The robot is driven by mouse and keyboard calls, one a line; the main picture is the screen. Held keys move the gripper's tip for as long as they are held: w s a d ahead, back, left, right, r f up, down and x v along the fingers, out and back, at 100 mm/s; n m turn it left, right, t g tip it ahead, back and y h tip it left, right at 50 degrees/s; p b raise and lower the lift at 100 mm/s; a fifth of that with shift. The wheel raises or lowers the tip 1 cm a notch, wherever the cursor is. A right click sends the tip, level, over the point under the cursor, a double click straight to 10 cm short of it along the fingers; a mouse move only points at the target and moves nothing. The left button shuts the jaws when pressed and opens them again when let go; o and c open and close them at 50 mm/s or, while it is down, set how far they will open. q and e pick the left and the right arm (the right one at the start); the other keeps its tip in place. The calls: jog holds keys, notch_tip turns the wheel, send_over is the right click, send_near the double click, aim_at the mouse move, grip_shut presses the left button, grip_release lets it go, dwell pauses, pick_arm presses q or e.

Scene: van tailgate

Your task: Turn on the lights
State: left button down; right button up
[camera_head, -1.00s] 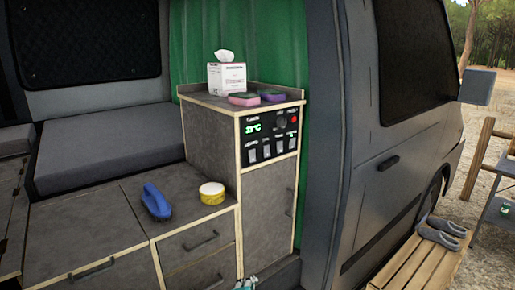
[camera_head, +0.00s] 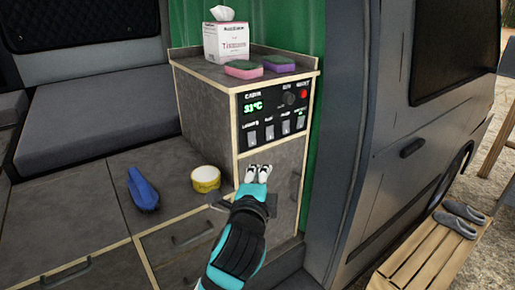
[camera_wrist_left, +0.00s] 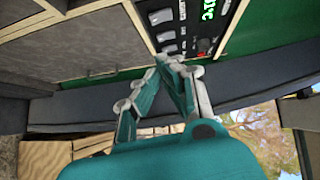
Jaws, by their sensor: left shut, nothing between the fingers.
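The black control panel (camera_head: 260,112) is on the front of the tall cabinet. The leftmost switch (camera_head: 252,138) has a label that looks like "lights", but the text is blurred. My left gripper (camera_head: 258,172) is shut and empty, just below the panel and apart from the switches. In the left wrist view its fingertips (camera_wrist_left: 168,60) are together, with the panel (camera_wrist_left: 185,27) beyond them. My right gripper is not in view.
A tissue box (camera_head: 226,42), a pink-green sponge (camera_head: 243,69) and a purple sponge (camera_head: 278,64) stand on the cabinet top. A blue brush (camera_head: 142,190) and a yellow round tin (camera_head: 206,179) are on the lower counter. A wooden bench (camera_head: 428,252) with slippers stands outside at right.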

pick_arm(q)
jog(key=p, duration=0.2)
send_near(260, 141)
jog(key=d, duration=0.3)
jog(key=w, duration=0.1)
jog(key=w+a+p, duration=0.1)
jog(key=w+a, duration=0.1)
jog(key=shift+w+f, duration=0.15)
jog(key=shift+w, duration=0.2)
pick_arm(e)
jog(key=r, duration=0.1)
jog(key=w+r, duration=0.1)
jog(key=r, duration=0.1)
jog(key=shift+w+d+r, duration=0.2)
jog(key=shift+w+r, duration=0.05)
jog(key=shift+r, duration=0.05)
pick_arm(q)
jog(key=shift+d, duration=0.1)
jog(key=shift+w+a+f+b, duration=0.25)
jog(key=shift+f+b, duration=0.2)
jog(key=shift+b, duration=0.15)
jog(key=shift+r+m+t, duration=0.3)
jog(key=shift+r, duration=0.05)
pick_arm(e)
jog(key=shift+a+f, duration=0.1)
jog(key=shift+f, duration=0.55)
pick_arm(q)
jog(key=shift+f, duration=0.15)
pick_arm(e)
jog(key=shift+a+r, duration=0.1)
